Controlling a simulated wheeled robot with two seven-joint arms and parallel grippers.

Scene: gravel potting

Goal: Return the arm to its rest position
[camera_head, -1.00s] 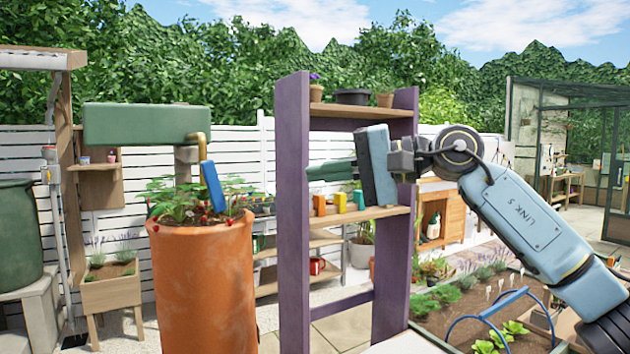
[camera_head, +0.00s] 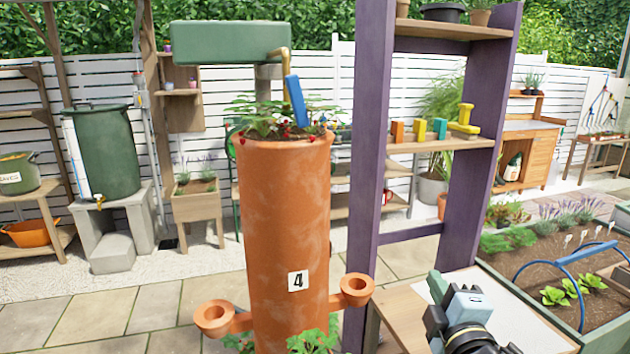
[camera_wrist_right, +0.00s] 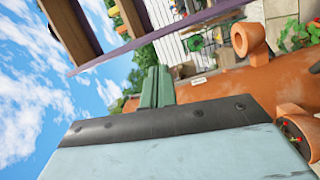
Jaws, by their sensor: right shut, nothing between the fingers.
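My right gripper (camera_head: 437,286) is low at the right of the head view, in front of the shelf and above a pale tabletop. Its green fingers are together with nothing between them. In the right wrist view, the shut green fingers (camera_wrist_right: 155,88) stick out past the grey-blue gripper body, with the picture turned on its side. Most of my right arm is cut off by the bottom edge of the head view. My left gripper is in neither current view.
A tall terracotta planter (camera_head: 287,220) with side cups stands left of the purple shelf (camera_head: 372,130). Coloured blocks (camera_head: 420,130) and a yellow piece (camera_head: 464,120) sit on the shelf. A raised bed (camera_head: 520,272) with a blue handle lies right. Paving is open at left.

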